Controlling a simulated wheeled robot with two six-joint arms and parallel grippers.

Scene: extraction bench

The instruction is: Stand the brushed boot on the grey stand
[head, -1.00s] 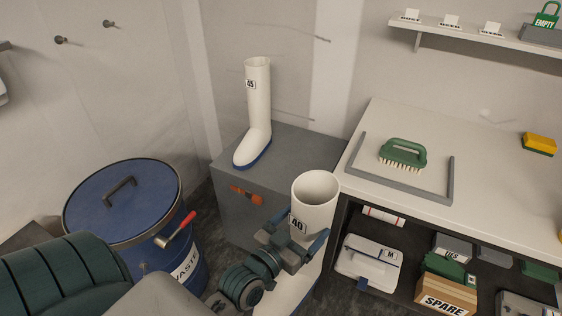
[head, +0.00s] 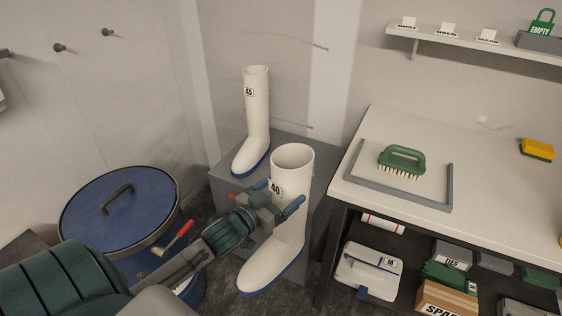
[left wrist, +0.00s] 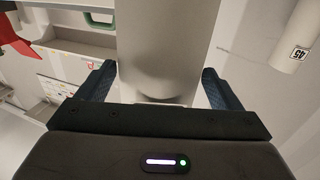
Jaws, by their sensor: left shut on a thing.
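The white boot marked 40 (head: 282,220) is upright in the head view, its blue sole just in front of the grey stand. My left gripper (head: 279,202) is shut on its shaft, with a blue finger on each side. In the left wrist view the pale shaft (left wrist: 167,45) fills the space between the fingers. The grey stand (head: 300,142) is behind, partly hidden by the boot. A second white boot marked 45 (head: 257,110) stands upright on the stand's back left part. My right gripper is not in view.
A blue lidded waste bin (head: 90,215) is at left, with a red-handled tool (head: 178,238) at its edge. A white bench (head: 480,190) at right holds a green brush (head: 402,160) inside a grey frame. The stand's top right of the 45 boot looks clear.

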